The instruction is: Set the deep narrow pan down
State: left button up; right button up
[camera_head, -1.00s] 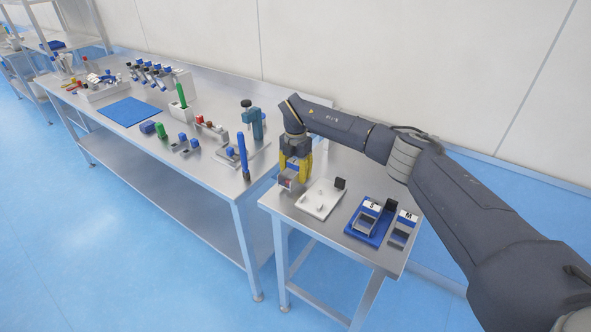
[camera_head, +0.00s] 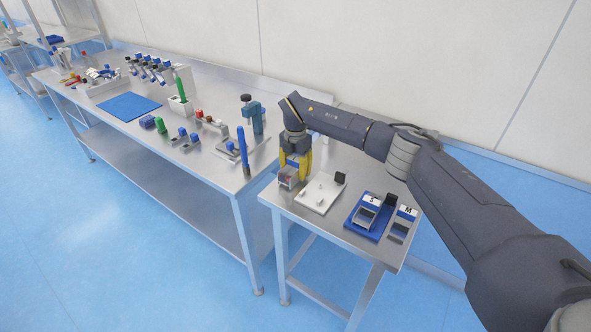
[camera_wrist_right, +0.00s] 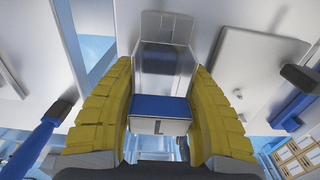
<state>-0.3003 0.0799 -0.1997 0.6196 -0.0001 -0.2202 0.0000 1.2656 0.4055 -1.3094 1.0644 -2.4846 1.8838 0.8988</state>
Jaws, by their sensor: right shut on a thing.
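My right gripper (camera_head: 294,170) is shut on the deep narrow pan (camera_head: 287,179) at the left end of the small metal table (camera_head: 318,232). In the right wrist view the yellow fingers of the right gripper (camera_wrist_right: 161,80) stand on both sides of the pan's blue block (camera_wrist_right: 160,106). The pan's grey metal body (camera_wrist_right: 163,28) extends beyond it. The pan looks about level and is at or just above the tabletop; I cannot tell whether it touches. The fingers hide part of it. My left gripper is not in view.
A white board (camera_head: 321,193) with small pegs lies right of the pan. A blue tray (camera_head: 355,228) bears a holder marked S (camera_head: 367,214); another marked M (camera_head: 404,222) stands right of it. A long bench (camera_head: 205,165) with several tools is on the left, across a gap.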

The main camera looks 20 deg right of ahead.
jog(key=shift+f, duration=0.3)
jog(key=o, duration=1.4)
jog(key=shift+r, duration=0.1)
